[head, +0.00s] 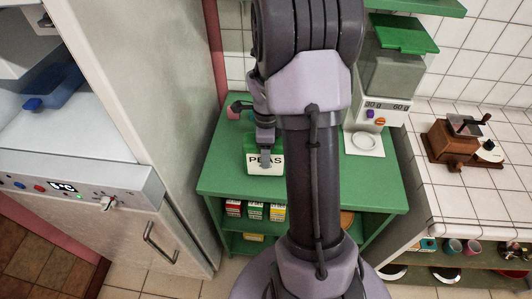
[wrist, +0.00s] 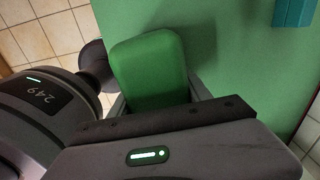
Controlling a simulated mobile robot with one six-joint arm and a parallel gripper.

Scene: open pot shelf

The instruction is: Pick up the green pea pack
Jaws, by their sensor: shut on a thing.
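The green pea pack (head: 265,168) is a green box with a white "PEAS" label on its front. In the head view it is at the left part of the green shelf top, below my gripper (head: 265,155). My gripper is shut on the pack. In the wrist view the pack's green top (wrist: 150,68) shows between the finger parts (wrist: 155,95). Part of the pack is hidden behind my gripper. I cannot tell whether the pack still touches the shelf top.
The green shelf top (head: 365,190) is mostly clear to the right. A dispenser with a scale (head: 388,85) stands at its back right. Small red, green and yellow packs (head: 254,211) stand on the shelf below. A grey cabinet (head: 150,100) is close on the left; a coffee grinder (head: 455,143) is on the right counter.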

